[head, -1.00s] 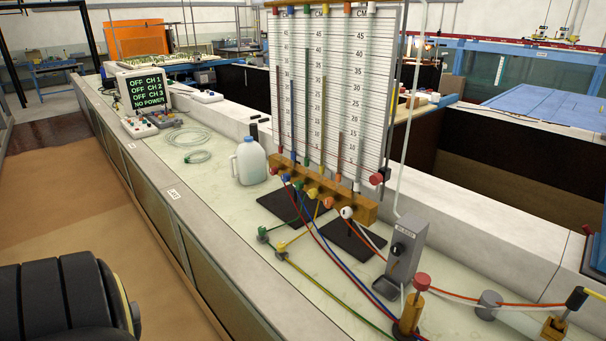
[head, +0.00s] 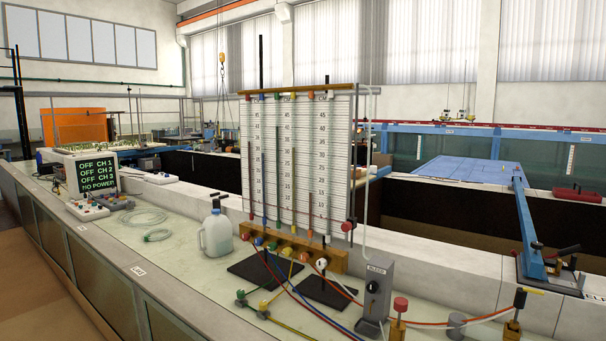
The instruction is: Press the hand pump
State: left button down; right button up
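Neither of my grippers is in view. No part is labelled as the hand pump, and I cannot tell for sure which one it is. A brass post with a red knob (head: 400,305) stands at the bottom edge, its lower part cut off. A grey box marked BLEED (head: 376,290) with a black knob stands just left of it. Another brass fitting with a yellow and black handle (head: 516,312) is at the lower right. The manometer board (head: 298,160) with several tubes stands behind on a brass manifold (head: 300,254).
A white jug (head: 216,234) stands left of the board. A display reading NO POWER (head: 86,174) is at the far left of the bench. Coloured hoses (head: 299,295) run across the bench front.

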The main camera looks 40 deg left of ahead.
aim_at(400, 304)
jog(key=z, duration=0.5)
jog(key=i, duration=0.65)
jog(key=u, duration=2.1)
jog(key=i, duration=0.45)
jog(key=z, duration=0.15)
